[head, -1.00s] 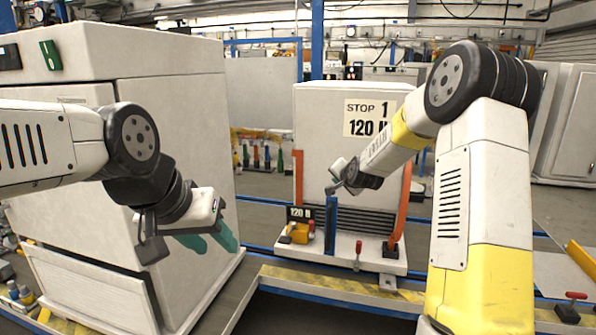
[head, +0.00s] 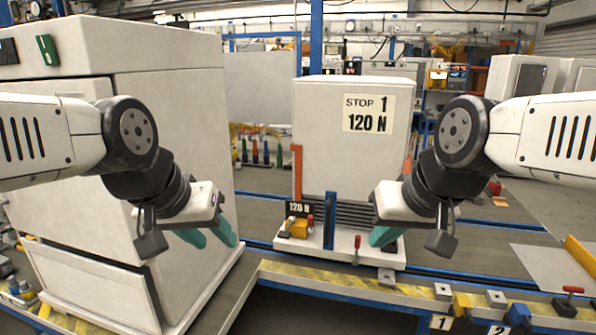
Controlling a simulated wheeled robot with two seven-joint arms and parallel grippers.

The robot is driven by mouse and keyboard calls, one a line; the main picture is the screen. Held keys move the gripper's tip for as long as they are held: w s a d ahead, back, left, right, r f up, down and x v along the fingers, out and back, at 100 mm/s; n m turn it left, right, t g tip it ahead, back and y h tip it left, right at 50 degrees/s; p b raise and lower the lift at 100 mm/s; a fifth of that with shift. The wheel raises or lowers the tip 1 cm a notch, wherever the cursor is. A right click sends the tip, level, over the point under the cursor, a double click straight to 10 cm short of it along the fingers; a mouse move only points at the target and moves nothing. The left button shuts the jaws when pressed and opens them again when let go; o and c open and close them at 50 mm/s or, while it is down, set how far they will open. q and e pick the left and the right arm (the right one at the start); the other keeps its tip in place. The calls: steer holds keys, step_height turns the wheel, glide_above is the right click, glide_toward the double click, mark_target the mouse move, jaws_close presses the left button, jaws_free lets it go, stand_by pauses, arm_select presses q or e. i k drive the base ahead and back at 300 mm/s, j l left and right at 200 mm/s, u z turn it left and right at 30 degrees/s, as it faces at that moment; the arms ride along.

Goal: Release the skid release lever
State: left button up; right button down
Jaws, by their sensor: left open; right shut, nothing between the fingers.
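A small upright lever with a red grip (head: 357,246) stands at the front of the white skid base (head: 322,257), below the cabinet marked "STOP 1 120 N" (head: 352,100). A second red-gripped lever (head: 310,224) stands by the yellow block at the left of the base. I cannot tell from labels which is the skid release lever. My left gripper (head: 208,238) has teal fingers spread apart, empty, in front of the large cabinet at left. My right gripper (head: 386,237) is shut and empty. In the picture it overlaps the base's right part, right of the front lever, apart from it.
A large white cabinet (head: 80,200) fills the left. A blue post (head: 330,220) and an orange post (head: 297,172) stand at the skid. A yellow-striped rail (head: 330,287) runs in front, with numbered blocks and another red-handled lever (head: 572,291) at right.

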mark_target(311, 230)
steer(key=i+l+u, duration=0.3)
steer(key=i+l, duration=0.15)
steer(key=i, duration=0.35)
steer(key=i+l+u, duration=0.3)
steer(key=i+l, duration=0.3)
steer(key=i, duration=0.15)
